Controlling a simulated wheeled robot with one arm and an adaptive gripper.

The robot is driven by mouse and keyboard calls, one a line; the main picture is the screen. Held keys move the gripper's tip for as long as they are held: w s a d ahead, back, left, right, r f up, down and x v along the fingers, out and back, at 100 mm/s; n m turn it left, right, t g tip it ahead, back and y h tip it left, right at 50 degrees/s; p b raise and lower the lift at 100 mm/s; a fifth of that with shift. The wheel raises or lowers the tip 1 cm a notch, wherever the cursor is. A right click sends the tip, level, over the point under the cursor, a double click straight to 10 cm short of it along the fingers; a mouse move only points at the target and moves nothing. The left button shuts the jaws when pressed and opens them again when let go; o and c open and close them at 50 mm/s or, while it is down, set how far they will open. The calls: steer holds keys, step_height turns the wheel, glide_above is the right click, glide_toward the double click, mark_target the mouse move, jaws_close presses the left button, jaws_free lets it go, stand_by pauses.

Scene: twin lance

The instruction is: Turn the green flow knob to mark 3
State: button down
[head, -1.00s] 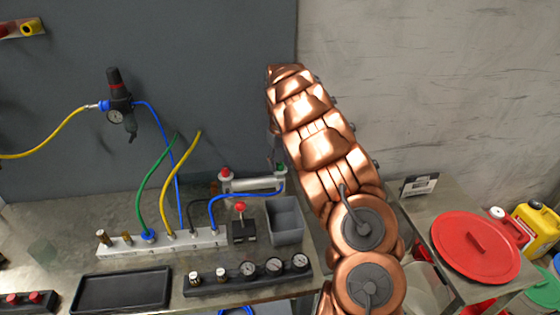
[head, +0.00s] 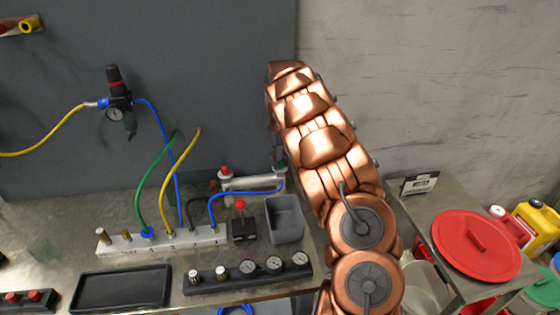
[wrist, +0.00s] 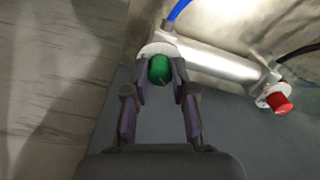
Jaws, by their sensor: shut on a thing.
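The green flow knob (wrist: 159,69) sits on the near end of a silver cylinder (wrist: 215,63) in the wrist view. My gripper (wrist: 160,85) has its two fingers on either side of the knob and is shut on it. In the head view the cylinder (head: 250,183) lies at the back of the bench, and the green knob (head: 281,167) shows only in part beside my copper arm. My gripper is hidden behind the arm there. The mark that the knob points to cannot be read.
A red knob (wrist: 279,102) is on the cylinder's other end. A blue hose (head: 235,194) runs to the cylinder from the white manifold (head: 165,241). A grey bin (head: 284,220) and a red-knobbed black valve (head: 243,230) stand in front. A grey wall rises close behind.

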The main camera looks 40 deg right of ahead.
mark_target(280, 161)
steer(key=m+b, duration=0.3)
steer(key=shift+a+f+m, duration=0.15)
steer(key=shift+f+m, duration=0.05)
steer(key=shift+m, duration=0.1)
steer(key=m+b, duration=0.3)
steer(key=m, duration=0.2)
steer(key=shift+r+m, duration=0.15)
steer(key=shift+m, duration=0.15)
stand_by(0.4)
steer(key=c, duration=0.9)
jaws_free()
steer(key=shift+c, duration=0.2)
steer(key=shift+r, duration=0.15)
step_height(280, 161, up, 12)
